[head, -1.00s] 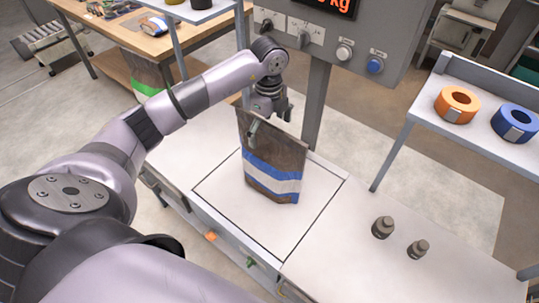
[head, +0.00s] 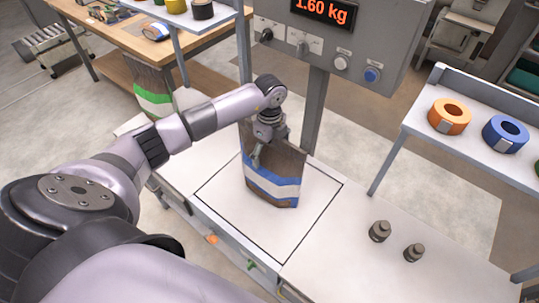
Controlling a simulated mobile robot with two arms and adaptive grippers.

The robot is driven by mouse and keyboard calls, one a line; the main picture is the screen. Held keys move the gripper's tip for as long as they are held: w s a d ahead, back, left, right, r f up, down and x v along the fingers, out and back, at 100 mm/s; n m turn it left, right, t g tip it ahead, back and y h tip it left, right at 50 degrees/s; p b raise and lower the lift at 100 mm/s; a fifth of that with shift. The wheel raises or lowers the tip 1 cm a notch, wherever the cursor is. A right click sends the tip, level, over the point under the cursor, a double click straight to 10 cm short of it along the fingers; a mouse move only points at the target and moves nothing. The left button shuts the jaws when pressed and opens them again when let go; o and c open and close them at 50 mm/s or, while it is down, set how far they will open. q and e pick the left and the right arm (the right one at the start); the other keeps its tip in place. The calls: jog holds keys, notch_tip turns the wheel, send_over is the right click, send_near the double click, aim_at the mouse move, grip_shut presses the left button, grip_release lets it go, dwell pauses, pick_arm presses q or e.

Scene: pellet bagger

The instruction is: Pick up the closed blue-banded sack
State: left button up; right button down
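The closed sack (head: 272,182), brown with a blue and white band, stands upright on the white weighing plate (head: 225,205). My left gripper (head: 268,150) is at the sack's top, pointing down. One finger shows in front of the sack's upper face, spread away from the hand. The other finger is mostly hidden behind the sack's top, and I see no clear grip on the sack. My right gripper is not in view.
A control box with a 1.60 kg display (head: 322,10) stands behind the plate on a grey post (head: 316,110). Two metal weights (head: 380,231) sit at right. A shelf (head: 475,140) holds orange and blue tape rolls. A green-banded sack (head: 152,95) stands at left.

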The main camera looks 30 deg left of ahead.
pick_arm(q)
jog(key=c, duration=1.3)
jog(key=shift+w+r, duration=0.15)
jog(key=shift+c, duration=1.4)
